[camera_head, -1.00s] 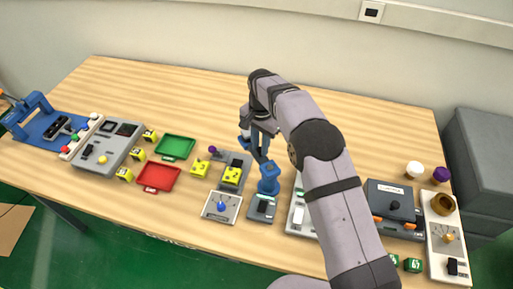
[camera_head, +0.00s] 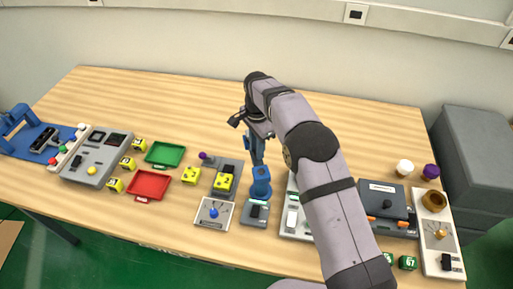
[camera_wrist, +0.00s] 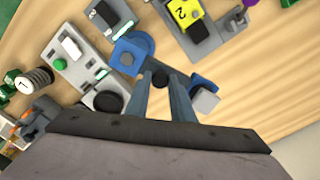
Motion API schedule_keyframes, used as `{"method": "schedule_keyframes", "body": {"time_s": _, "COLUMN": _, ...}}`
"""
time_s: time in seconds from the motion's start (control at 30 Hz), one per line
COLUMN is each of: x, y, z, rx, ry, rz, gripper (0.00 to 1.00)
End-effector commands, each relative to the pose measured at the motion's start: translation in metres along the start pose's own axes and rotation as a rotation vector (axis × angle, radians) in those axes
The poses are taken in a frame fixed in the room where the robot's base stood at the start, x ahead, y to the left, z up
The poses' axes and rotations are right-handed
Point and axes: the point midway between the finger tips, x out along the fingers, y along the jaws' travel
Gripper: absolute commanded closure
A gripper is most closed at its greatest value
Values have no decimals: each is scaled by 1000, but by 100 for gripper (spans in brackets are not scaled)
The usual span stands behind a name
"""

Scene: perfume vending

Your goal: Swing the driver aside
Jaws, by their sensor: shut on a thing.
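The driver is a blue post (camera_head: 260,183) on a grey base on the table, in the head view. In the wrist view its blue head (camera_wrist: 133,50) shows at upper left, joined by a dark link to a blue and grey end (camera_wrist: 205,95). My gripper (camera_head: 257,158) points down just behind the post in the head view. In the wrist view my gripper (camera_wrist: 162,85) has its fingers close together around a black knob (camera_wrist: 160,78) on the link. The fingers hide part of the link.
A grey fixture with a yellow block (camera_head: 223,182) and a dial panel (camera_head: 213,213) stand left of the post. A white-switch panel (camera_head: 292,220) is close on its right. Red (camera_head: 149,185) and green (camera_head: 165,152) trays lie farther left. The back of the table is clear.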

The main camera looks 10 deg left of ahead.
Motion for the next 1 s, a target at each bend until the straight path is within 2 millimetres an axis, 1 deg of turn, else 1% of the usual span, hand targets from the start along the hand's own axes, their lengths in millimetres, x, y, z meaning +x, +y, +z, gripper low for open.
{"method": "schedule_keyframes", "body": {"time_s": 0.1, "x": -2, "y": -1, "z": -3, "rx": 3, "ry": 5, "rz": -6, "gripper": 100}}
{"method": "schedule_keyframes", "body": {"time_s": 0.13, "x": -2, "y": -1, "z": -3, "rx": 3, "ry": 5, "rz": -6, "gripper": 74}}
{"method": "schedule_keyframes", "body": {"time_s": 0.2, "x": -2, "y": -1, "z": -3, "rx": 3, "ry": 4, "rz": -6, "gripper": 60}}
{"method": "schedule_keyframes", "body": {"time_s": 0.5, "x": -1, "y": 0, "z": -1, "rx": 1, "ry": 2, "rz": -2, "gripper": 60}}
{"method": "schedule_keyframes", "body": {"time_s": 0.63, "x": -6, "y": -1, "z": -1, "rx": 1, "ry": 2, "rz": -3, "gripper": 60}}
{"method": "schedule_keyframes", "body": {"time_s": 0.77, "x": -20, "y": -1, "z": -1, "rx": 1, "ry": 3, "rz": -6, "gripper": 60}}
{"method": "schedule_keyframes", "body": {"time_s": 1.0, "x": -54, "y": -1, "z": -2, "rx": 2, "ry": 3, "rz": -7, "gripper": 60}}
